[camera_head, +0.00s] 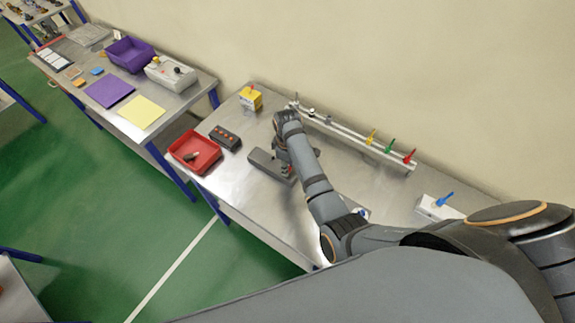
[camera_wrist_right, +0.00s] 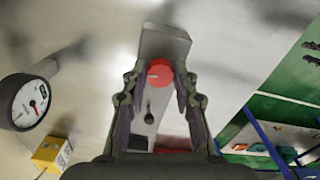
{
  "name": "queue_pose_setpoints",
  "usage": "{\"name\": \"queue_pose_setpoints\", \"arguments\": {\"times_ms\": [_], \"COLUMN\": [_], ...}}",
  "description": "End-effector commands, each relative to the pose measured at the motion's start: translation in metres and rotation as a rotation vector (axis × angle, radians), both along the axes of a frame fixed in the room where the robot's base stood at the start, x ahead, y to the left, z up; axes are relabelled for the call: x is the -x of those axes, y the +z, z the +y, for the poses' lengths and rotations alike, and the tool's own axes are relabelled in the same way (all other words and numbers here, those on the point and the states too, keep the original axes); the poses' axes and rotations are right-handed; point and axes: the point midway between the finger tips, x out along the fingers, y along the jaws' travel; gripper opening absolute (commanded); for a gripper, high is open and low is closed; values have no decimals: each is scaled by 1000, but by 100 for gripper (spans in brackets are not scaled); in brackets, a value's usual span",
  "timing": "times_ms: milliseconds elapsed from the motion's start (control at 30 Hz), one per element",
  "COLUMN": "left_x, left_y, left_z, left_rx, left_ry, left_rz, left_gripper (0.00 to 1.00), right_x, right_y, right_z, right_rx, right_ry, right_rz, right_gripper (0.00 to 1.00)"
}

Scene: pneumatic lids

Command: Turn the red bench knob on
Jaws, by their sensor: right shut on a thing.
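The red bench knob (camera_wrist_right: 159,71) sits on top of a long grey control box (camera_wrist_right: 166,42) in the right wrist view. A small pale mark shows on the left of the knob's face. My right gripper (camera_wrist_right: 157,82) is over the box with its fingers on either side of the knob, shut on it. In the head view the grey box (camera_head: 262,164) lies on the bench, and my right gripper (camera_head: 285,160) reaches down over it. The wrist hides most of the knob there. A black lever (camera_wrist_right: 149,116) stands on the same box. My left gripper is not in view.
A red tray (camera_head: 213,159) and a dark button box (camera_head: 225,137) stand left of the grey box. A yellow block (camera_head: 250,98) stands behind. A rail with coloured valve levers (camera_head: 388,145) runs along the back. A gauge (camera_wrist_right: 27,101) shows in the wrist view.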

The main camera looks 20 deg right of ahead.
Motion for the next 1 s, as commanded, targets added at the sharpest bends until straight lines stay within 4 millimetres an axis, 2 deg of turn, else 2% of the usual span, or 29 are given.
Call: {"name": "queue_pose_setpoints", "arguments": {"times_ms": [600, 1000], "left_x": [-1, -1], "left_y": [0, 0], "left_z": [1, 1], "left_rx": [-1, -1], "left_ry": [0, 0], "left_rz": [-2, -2], "left_gripper": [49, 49], "right_x": [-3, -4], "right_y": [2, 2], "right_z": [0, 0], "right_rx": [-1, -1], "right_ry": [535, 706], "right_rz": [-6, -8], "right_gripper": [0, 0]}}
